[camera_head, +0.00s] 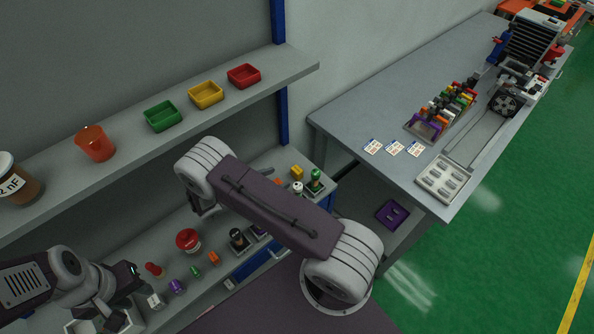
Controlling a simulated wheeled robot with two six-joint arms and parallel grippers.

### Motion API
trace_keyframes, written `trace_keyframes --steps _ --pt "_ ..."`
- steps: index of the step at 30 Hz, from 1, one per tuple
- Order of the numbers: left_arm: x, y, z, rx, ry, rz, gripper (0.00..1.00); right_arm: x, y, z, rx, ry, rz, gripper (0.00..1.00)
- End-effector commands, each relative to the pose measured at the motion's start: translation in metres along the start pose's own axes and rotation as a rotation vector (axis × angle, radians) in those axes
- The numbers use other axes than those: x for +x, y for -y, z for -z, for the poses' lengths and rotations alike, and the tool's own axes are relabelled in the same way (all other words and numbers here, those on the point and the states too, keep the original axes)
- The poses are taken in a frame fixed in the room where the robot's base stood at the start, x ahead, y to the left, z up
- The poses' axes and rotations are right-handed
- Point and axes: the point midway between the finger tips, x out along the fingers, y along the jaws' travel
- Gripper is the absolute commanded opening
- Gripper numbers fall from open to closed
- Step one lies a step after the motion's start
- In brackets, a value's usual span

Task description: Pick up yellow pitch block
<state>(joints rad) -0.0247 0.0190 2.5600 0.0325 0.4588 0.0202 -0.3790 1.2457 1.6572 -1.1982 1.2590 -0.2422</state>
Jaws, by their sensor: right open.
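A small yellow block (297,172) sits on the lower shelf, near its right end, just beyond my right arm. An orange piece beside it is partly covered by that arm. My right gripper (204,207) shows only in part below my arm's far joint; it is open, above the shelf and well to the left of the yellow block. My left gripper (122,300) is at the lower left, over the shelf's near end by a white block; its fingers are too dark and small to read.
On the lower shelf stand a green-topped piece (315,181), a white piece (298,189), a red button (188,240) and several small coloured blocks. The upper shelf (290,70) holds green, yellow and red trays. A grey workbench (350,112) stands at right.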

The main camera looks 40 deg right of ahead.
Motion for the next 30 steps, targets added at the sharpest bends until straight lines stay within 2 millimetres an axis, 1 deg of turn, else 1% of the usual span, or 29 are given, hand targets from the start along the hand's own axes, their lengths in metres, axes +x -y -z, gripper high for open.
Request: trace_keyframes --steps 6,13,17,18,21,24,28,29,30 --pt "-0.009 0.0 0.001 0.0 0.0 0.0 0.36 0.031 0.001 -0.002 0.002 -0.001 0.007 0.62" --pt "-0.012 0.0 0.001 0.0 0.0 0.0 0.36 0.044 0.001 -0.001 0.002 -0.003 0.005 0.62" --pt "-0.023 -0.001 0.002 0.0 0.0 0.0 0.36 0.068 0.001 -0.004 0.004 -0.002 0.009 0.62" --pt "-0.023 -0.001 0.003 0.0 0.0 0.0 0.36 0.075 0.0 -0.003 0.003 -0.002 0.008 0.62" --pt "-0.024 -0.001 0.003 0.0 0.0 0.0 0.36 0.087 0.0 -0.002 0.003 -0.003 0.006 0.62" --pt "-0.024 -0.001 0.003 0.0 0.0 0.0 0.36 0.091 -0.001 -0.001 0.003 -0.003 0.004 0.62" --pt "-0.024 -0.001 0.003 0.0 0.0 0.0 0.36 0.091 -0.001 -0.001 0.003 -0.003 0.003 0.62" --pt "-0.024 -0.001 0.003 0.0 0.0 0.0 0.36 0.091 -0.001 -0.001 0.003 -0.003 0.003 0.59" --pt "-0.024 -0.001 0.002 0.0 0.0 0.0 0.36 0.091 -0.001 -0.001 0.003 -0.003 0.003 0.48"
